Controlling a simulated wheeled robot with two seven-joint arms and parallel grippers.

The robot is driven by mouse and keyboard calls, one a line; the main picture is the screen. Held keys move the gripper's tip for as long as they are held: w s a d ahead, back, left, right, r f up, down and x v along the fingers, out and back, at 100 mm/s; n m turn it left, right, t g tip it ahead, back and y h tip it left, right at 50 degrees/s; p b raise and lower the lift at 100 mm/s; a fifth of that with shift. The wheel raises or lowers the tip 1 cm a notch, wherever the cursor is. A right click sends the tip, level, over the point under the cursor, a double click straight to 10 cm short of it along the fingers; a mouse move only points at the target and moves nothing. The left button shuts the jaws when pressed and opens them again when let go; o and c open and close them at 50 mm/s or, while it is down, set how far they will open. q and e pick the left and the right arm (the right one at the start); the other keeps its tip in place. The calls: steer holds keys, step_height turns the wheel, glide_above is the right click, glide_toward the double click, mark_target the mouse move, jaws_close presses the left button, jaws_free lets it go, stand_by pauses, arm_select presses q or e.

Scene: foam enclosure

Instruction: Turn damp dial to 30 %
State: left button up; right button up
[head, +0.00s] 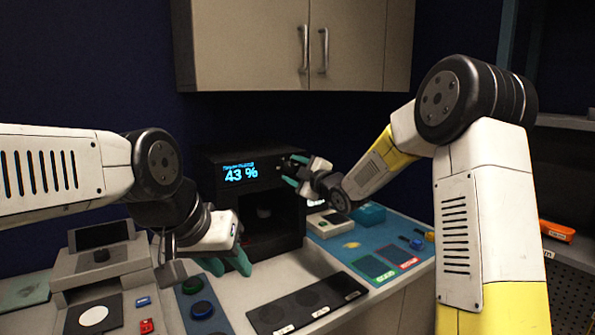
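A black box-shaped enclosure (228,190) stands at the back of the counter, with an open dark front. Its blue display (241,173) reads 43 %. The damp dial cannot be made out clearly; the panel right of the display is dark and partly behind my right gripper. My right gripper (291,170) is at the upper right of the enclosure's front, its teal fingers apart and pointing at the panel. I cannot tell whether they touch a dial. My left gripper (229,265) is open and empty, pointing down over the counter in front of the enclosure.
A cabinet (250,45) hangs above. A grey device (100,262) and round coloured pads (201,309) are at the left. A black labelled strip (305,300) lies in front. A blue mat (375,250) with small items is at the right.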

steer(key=v, duration=0.7)
steer(key=shift+s+d, duration=0.25)
steer(key=shift+s, duration=0.05)
